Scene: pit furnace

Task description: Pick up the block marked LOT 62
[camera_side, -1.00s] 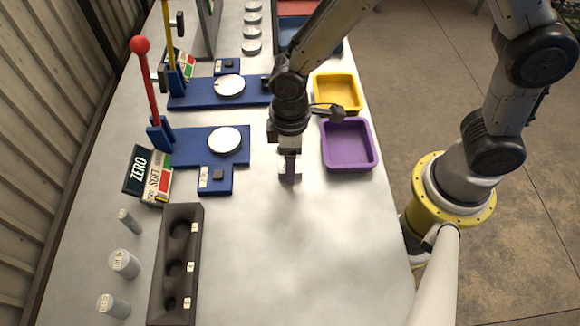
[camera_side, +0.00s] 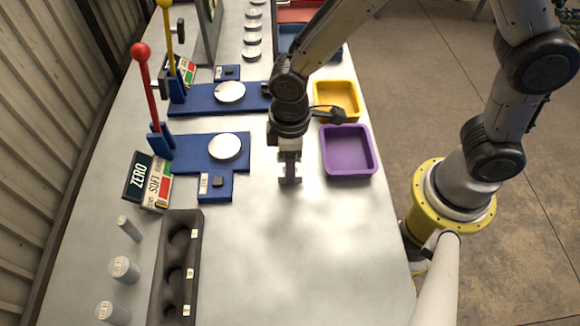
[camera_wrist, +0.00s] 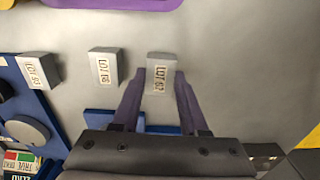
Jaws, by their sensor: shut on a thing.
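The block marked LOT 62 (camera_wrist: 162,62) is small and grey with a pale label. In the wrist view it sits between the tips of my gripper's purple fingers (camera_wrist: 158,88). My gripper (camera_side: 290,180) is shut on it. In the side view my gripper points down just left of the purple tray, and the block is too small to make out clearly there. Whether it is clear of the table I cannot tell. Two similar labelled blocks show in the wrist view: a middle block (camera_wrist: 105,67) and a left block (camera_wrist: 40,70) at the blue plate's edge.
The purple tray (camera_side: 350,175) and yellow tray (camera_side: 357,97) stand to the right. Blue lever plates (camera_side: 185,155) with round discs lie left. A dark holed rack (camera_side: 160,300) and several labelled cylinders are front left. The table's front middle is clear.

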